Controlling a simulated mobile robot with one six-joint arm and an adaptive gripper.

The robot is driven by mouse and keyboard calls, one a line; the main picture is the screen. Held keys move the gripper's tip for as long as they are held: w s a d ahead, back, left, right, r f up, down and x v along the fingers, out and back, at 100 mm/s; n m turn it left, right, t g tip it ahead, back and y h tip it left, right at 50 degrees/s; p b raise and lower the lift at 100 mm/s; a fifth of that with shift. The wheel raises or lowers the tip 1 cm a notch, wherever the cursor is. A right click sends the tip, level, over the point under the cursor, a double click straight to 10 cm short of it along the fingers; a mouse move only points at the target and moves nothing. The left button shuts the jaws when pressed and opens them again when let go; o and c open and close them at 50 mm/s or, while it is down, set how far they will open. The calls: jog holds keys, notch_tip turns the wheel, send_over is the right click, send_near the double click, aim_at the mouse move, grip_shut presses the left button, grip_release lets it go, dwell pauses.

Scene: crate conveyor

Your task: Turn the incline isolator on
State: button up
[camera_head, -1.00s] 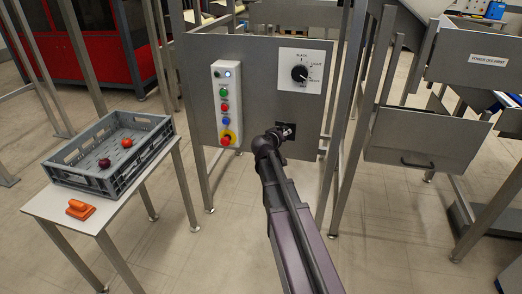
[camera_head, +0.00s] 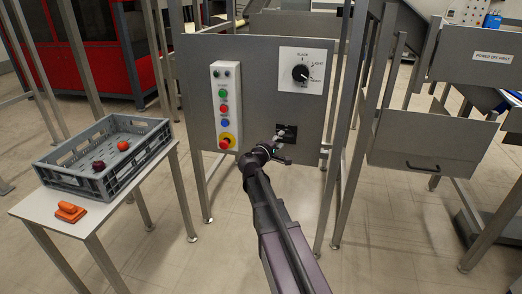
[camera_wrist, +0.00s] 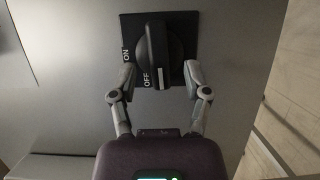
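The incline isolator is a black rotary knob (camera_wrist: 154,45) on a dark plate, labelled ON and OFF in the wrist view. The white mark on the knob is beside OFF. In the head view the isolator (camera_head: 287,132) sits low on the grey panel and is partly covered by my gripper. My gripper (camera_wrist: 160,72) is open and empty. Its two fingers stand apart, one on each side of the knob's lower end in the wrist view, with no visible grip on it. How far they are from the panel is hard to tell.
The panel (camera_head: 258,62) also carries a button box (camera_head: 226,108) and a larger selector dial (camera_head: 300,73). A grey crate (camera_head: 70,180) with round produce and an orange object (camera_head: 69,212) are on a side table. Metal posts stand right of the panel.

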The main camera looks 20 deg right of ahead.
jog(key=v, duration=1.2)
jog(key=s+a+r+m+g+y+p, duration=0.2)
jog(key=s+r+m+g+y+p, duration=0.1)
jog(key=p, duration=1.2)
jog(key=s+a+r+m+g+y+p, duration=0.3)
jog(key=s+r+g+y+p, duration=0.2)
jog(key=s+r+p, duration=0.5)
jog(key=shift+s+r+g+y+p, duration=0.3)
jog(key=shift+s+y+p, duration=0.75)
jog(key=shift+p, duration=1.75)
jog(key=shift+w+y, duration=0.35)
jog(key=shift+f, duration=0.15)
